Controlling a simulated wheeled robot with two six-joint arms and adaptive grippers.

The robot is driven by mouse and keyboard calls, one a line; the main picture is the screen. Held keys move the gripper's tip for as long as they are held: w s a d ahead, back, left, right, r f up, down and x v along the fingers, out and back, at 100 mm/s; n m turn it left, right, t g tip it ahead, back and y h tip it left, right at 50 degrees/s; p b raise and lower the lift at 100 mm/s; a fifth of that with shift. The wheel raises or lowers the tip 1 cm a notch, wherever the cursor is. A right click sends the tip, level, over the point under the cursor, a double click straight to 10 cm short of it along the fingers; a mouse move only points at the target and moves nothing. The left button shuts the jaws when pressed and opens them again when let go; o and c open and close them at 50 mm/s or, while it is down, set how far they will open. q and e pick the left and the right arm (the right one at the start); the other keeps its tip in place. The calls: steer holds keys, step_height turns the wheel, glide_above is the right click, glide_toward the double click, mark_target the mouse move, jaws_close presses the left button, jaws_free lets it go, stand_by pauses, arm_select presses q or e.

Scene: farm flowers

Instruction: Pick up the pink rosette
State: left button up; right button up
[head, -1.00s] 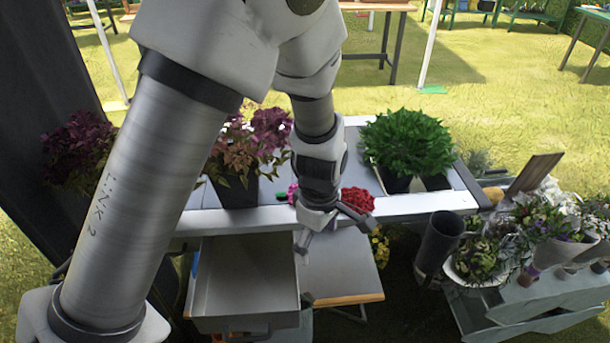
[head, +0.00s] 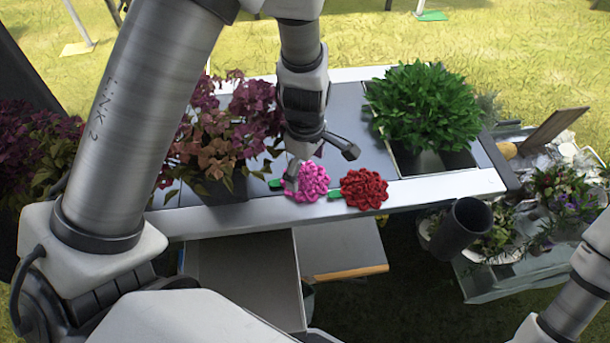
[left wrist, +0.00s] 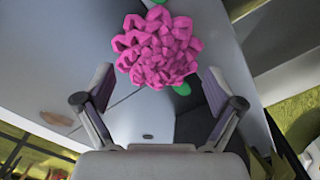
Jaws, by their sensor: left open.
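The pink rosette (head: 307,182) lies on the light front edge of the table, with a green piece at its left. In the left wrist view the pink rosette (left wrist: 157,50) appears ahead of the fingers, centred between them. My left gripper (head: 318,166) is open above and behind it, with one finger over the rosette's left side. In the left wrist view the left gripper (left wrist: 158,88) has its fingers apart with nothing held. Whether a finger touches the petals I cannot tell. My right gripper is not in view.
A red rosette (head: 364,189) lies close to the right of the pink one. A purple-leaved potted plant (head: 225,135) stands to the left, and a bushy green plant (head: 428,105) at the right. A dark cylindrical pot (head: 461,229) stands off the table's right end.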

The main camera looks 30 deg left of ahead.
mark_target(305, 174)
arm_select(q)
steer(key=f, duration=0.3)
steer(key=shift+w+a+f, duration=0.25)
steer(key=shift+w+f, duration=0.05)
steer(key=shift+s+d+r, duration=0.1)
steer(key=shift+s+r, duration=0.1)
steer(key=shift+c, duration=1)
steer(key=c, duration=0.8)
